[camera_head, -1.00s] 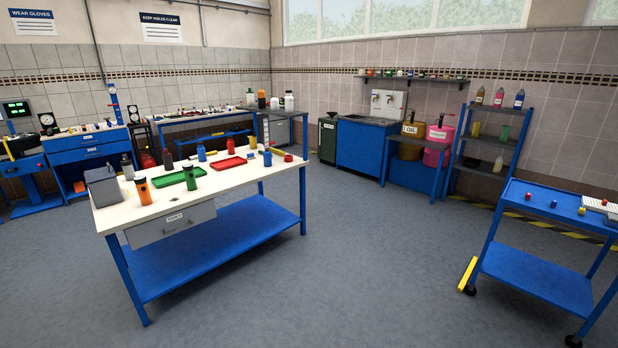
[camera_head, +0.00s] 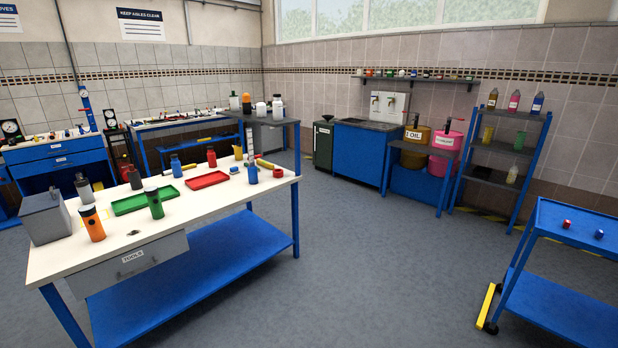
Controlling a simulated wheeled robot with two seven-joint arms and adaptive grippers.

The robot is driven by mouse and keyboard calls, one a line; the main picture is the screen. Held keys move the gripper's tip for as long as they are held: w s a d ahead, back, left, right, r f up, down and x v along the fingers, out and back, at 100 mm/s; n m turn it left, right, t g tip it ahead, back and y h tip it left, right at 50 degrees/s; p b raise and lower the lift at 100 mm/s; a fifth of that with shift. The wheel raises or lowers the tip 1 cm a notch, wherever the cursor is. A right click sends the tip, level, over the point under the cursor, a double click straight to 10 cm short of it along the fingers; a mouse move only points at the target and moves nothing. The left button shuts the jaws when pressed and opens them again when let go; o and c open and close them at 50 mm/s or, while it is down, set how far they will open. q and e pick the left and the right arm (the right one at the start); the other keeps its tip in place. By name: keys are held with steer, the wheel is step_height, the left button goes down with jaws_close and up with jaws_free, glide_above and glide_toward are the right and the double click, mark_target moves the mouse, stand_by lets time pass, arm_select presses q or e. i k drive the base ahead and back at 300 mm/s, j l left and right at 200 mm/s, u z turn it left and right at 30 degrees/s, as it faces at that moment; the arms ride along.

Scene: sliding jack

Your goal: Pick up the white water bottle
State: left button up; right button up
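A white bottle with a dark cap (camera_head: 277,108) stands upright on the grey table at the back, beside the wall corner. A second pale bottle with a dark cap (camera_head: 234,102) stands on the same table to its left. A dark bottle with an orange cap (camera_head: 247,104) and a dark bottle with a pale cap (camera_head: 261,109) stand between them. All are small in the picture, and I cannot tell which is a water bottle. Neither of my grippers is in view.
A white-topped workbench (camera_head: 155,235) with bottles and trays fills the left foreground. A blue trolley (camera_head: 575,225) stands at the right. Blue cabinets, a sink and a bottle rack (camera_head: 493,147) line the back wall. Open grey floor (camera_head: 390,250) lies between.

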mark_target(277, 112)
steer(key=i, duration=0.7)
steer(key=i+u, duration=0.15)
steer(key=i, duration=0.6)
steer(key=i+l, duration=0.2)
steer(key=i, duration=0.5)
steer(key=i+l+u, duration=0.1)
steer(key=i+u, duration=0.2)
steer(key=i, duration=0.15)
steer(key=i+l+u, duration=0.25)
steer(key=i, duration=0.2)
steer(key=i+l+u, duration=0.3)
steer(key=i, duration=0.15)
